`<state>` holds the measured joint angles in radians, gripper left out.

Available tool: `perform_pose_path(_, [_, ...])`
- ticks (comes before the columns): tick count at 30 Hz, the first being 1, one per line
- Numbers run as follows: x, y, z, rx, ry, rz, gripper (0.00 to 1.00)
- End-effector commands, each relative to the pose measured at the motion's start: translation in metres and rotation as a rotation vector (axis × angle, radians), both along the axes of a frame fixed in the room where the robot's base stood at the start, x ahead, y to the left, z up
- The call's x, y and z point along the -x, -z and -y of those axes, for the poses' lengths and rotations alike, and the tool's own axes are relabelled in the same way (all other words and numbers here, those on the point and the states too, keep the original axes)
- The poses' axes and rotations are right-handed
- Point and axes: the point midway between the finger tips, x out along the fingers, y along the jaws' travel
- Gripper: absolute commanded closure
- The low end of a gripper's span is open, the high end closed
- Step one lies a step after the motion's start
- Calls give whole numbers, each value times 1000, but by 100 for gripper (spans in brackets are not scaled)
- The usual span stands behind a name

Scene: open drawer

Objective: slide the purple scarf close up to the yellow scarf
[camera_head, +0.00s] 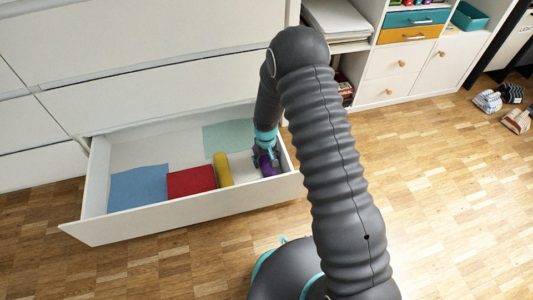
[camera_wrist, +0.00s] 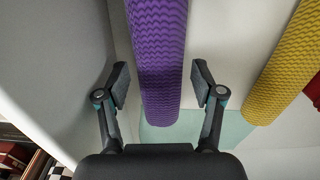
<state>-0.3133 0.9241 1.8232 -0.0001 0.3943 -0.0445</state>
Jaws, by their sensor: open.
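The purple scarf (camera_wrist: 160,70) is a rolled, ribbed cylinder in the wrist view, lying between the two fingers of my open gripper (camera_wrist: 161,88). There is a gap between each finger and the scarf. In the head view the purple scarf (camera_head: 266,167) lies near the right end of the open drawer, partly hidden by my gripper (camera_head: 264,150). The yellow scarf (camera_head: 222,169) is also rolled and lies to its left, with a strip of bare drawer floor between them. The yellow scarf (camera_wrist: 287,70) shows at the right in the wrist view.
The white drawer (camera_head: 190,212) also holds a folded red cloth (camera_head: 191,181) touching or close to the yellow scarf's left, a flat blue cloth (camera_head: 139,188), and a flat pale green sheet (camera_head: 228,136) at the back. The drawer's side wall (camera_wrist: 65,60) is close beside my gripper.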

Motion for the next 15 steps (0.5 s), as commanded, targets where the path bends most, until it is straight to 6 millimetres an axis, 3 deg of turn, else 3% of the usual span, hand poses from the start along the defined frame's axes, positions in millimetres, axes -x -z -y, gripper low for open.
perform_pose_path(6, [0,24,0,0,0,-1,32])
perform_pose_path(15, [0,30,0,0,0,0,32])
